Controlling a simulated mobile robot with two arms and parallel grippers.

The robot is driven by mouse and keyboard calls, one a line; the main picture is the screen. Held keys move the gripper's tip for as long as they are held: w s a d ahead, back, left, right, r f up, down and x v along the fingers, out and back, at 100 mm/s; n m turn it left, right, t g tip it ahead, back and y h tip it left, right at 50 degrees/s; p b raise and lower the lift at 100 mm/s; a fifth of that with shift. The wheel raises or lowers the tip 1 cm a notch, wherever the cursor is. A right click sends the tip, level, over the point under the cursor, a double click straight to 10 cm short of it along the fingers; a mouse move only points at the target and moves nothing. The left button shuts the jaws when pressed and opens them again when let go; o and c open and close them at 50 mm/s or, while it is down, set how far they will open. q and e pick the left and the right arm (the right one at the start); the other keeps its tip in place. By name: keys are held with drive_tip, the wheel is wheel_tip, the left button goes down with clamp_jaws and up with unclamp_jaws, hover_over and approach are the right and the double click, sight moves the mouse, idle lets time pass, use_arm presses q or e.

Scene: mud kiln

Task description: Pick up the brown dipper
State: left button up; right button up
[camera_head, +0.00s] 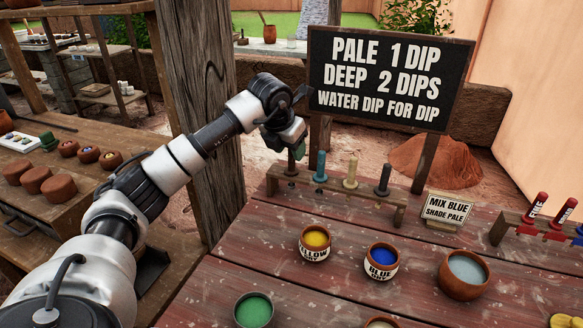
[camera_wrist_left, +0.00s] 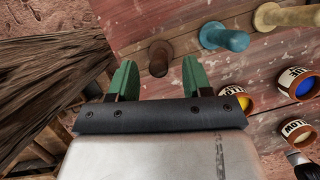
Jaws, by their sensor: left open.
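The brown dipper (camera_wrist_left: 159,60) stands in the wooden rack (camera_head: 343,196), at its left end. In the head view only a dark part of the brown dipper (camera_head: 291,169) shows below my left gripper (camera_head: 291,148). In the left wrist view my left gripper (camera_wrist_left: 160,78) has its two green fingers spread. The brown dipper's top appears between the fingertips and a little beyond them, with nothing gripped. The teal dipper (camera_head: 320,167), the cream dipper (camera_head: 350,174) and a dark dipper (camera_head: 383,181) stand to its right in the rack. My right gripper is not in view.
A sign (camera_head: 388,78) stands behind the rack, and a wooden post (camera_head: 205,110) stands left of it. Yellow (camera_head: 315,243), blue (camera_head: 381,262) and green (camera_head: 253,310) pots and a water bowl (camera_head: 464,276) stand in front. A small "mix blue, shade pale" card (camera_head: 447,209) stands right of the rack.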

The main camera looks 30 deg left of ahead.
use_arm(q)
drive_tip(key=x, duration=0.4)
drive_tip(key=shift+r, duration=0.1)
clamp_jaws()
drive_tip(key=shift+r, duration=0.1)
wheel_tip(320, 180, up, 10)
drive_tip(key=shift+f, duration=0.15)
idle(0.3)
